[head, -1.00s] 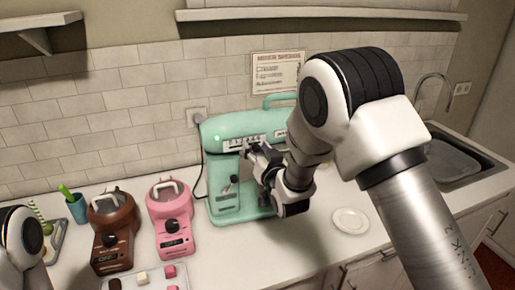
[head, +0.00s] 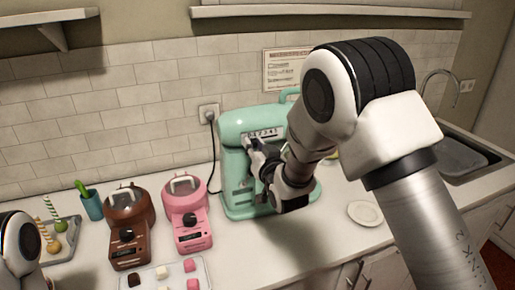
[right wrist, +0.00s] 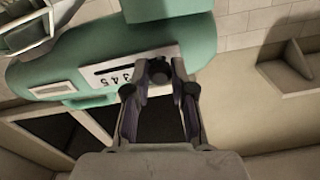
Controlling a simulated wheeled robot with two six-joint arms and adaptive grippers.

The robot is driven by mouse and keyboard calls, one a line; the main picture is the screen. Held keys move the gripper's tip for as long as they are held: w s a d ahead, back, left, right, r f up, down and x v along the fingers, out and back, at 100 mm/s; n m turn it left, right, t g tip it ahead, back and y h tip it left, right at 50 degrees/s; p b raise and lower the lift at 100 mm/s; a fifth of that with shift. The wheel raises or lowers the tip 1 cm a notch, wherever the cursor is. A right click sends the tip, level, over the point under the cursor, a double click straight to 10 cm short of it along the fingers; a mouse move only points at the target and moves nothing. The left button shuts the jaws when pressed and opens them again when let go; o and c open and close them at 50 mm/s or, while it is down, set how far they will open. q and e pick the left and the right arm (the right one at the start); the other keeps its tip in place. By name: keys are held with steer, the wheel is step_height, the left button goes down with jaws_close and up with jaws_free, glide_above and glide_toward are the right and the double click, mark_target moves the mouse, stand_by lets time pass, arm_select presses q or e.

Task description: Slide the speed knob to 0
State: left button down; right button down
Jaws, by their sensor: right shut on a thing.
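The mint green mixer (head: 236,189) stands against the tiled wall in the head view. Its white speed scale (head: 264,133) carries black numbers and also shows in the right wrist view (right wrist: 112,76). My right gripper (head: 251,147) is at the left part of this scale. In the right wrist view my right gripper (right wrist: 159,68) is shut on the dark speed knob (right wrist: 158,70). The numbers right by the knob are hidden, so its exact setting cannot be read. My left gripper is out of view; only part of that arm shows at lower left.
A brown machine (head: 128,225) and a pink machine (head: 187,213) stand left of the mixer. A tray of small cubes (head: 172,286) lies in front. A white plate (head: 365,213) and a sink (head: 462,150) are to the right. A cable runs from the wall socket (head: 208,112).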

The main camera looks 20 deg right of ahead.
steer(key=c, duration=1.4)
jaws_free()
steer(key=shift+a+f, duration=0.1)
steer(key=shift+a, duration=0.05)
steer(key=o, duration=0.4)
steer(key=shift+w+a, duration=0.1)
steer(key=shift+a, duration=0.2)
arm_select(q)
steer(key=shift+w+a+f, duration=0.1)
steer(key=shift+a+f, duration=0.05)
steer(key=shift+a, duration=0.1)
arm_select(e)
steer(key=s, duration=1.1)
steer(key=shift+s+f, duration=0.1)
steer(key=shift+s, duration=0.15)
